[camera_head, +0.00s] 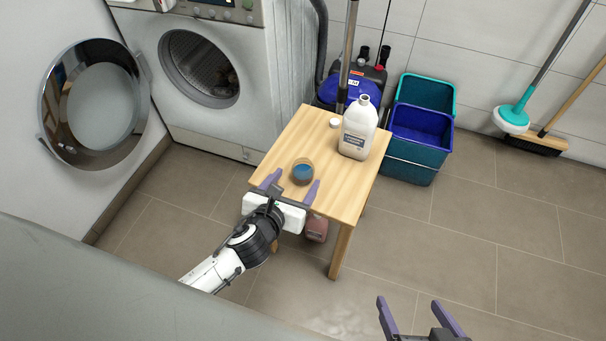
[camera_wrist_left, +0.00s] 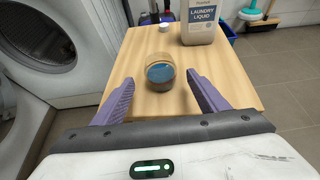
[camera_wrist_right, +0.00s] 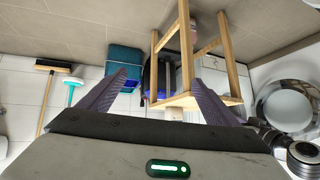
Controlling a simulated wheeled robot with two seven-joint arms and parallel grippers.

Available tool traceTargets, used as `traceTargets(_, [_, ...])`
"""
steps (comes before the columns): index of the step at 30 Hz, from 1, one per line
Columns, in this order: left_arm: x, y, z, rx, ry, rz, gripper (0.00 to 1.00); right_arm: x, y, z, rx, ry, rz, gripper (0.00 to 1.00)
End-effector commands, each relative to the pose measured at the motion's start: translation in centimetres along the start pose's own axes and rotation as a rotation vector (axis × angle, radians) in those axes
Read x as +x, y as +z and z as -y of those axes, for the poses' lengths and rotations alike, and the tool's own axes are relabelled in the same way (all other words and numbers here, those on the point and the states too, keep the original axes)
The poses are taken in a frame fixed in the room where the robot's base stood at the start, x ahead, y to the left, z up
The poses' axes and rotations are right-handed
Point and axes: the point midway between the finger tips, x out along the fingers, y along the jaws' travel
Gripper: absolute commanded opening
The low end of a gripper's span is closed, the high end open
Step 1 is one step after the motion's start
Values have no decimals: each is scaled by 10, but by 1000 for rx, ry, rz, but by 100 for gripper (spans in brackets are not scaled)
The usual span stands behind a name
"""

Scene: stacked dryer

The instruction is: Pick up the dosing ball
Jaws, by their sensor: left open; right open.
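The dosing ball (camera_head: 302,173) is a small clear cup with blue in it, standing near the front of the wooden table. It also shows in the left wrist view (camera_wrist_left: 160,73), ahead of and between the finger lines. My left gripper (camera_head: 290,188) is open, with its purple fingers pointing at the ball from the table's front edge. It looks close, and nothing is held. My right gripper (camera_head: 421,312) is open and empty over the floor at the lower right, away from the table. The right wrist view (camera_wrist_right: 160,95) shows its spread fingers.
A white laundry liquid bottle (camera_head: 359,128) and a small white cap (camera_head: 334,123) stand behind the ball on the table (camera_head: 345,185). A washer with its round door (camera_head: 93,104) open is at left. Teal and blue buckets (camera_head: 421,125) stand behind right. A pinkish container (camera_head: 316,229) is under the table.

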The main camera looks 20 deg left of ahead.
Motion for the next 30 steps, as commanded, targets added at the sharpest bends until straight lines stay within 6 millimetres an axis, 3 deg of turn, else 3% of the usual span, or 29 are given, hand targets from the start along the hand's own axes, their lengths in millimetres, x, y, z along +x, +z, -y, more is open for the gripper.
traceTargets(15, [58,4,1,-5,0,0,67,6,9,3,30,-9,-20,84])
traceTargets(23, [61,5,1,-5,-1,-2,67,5,4,5,39,-10,-29,84])
traceTargets(30, [60,5,1,-5,-1,-2,30,5,5,5,38,-10,-27,84])
